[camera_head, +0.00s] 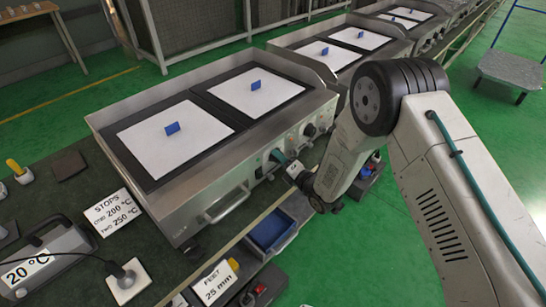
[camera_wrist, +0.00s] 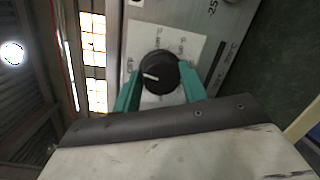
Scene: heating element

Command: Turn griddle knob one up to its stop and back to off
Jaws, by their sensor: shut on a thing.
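The griddle (camera_head: 205,190) is a steel unit with two dark plates, each bearing a white sheet and an upright blue piece. My gripper (camera_head: 282,160) is at its front panel, with teal fingers. In the wrist view a round black knob (camera_wrist: 158,70) sits between the two fingers, on a white dial plate (camera_wrist: 190,45), and my gripper is shut on it. In the head view my fingers and wrist largely hide this knob. Another knob (camera_head: 309,130) is farther right on the panel.
A card (camera_head: 110,212) reads stops: one 200 °C, two 250 °C. A display (camera_head: 27,270) shows 20 °C. A front handle (camera_head: 228,207) juts out left of my gripper. A blue bin (camera_head: 272,229) is below the bench edge. More griddles stand behind.

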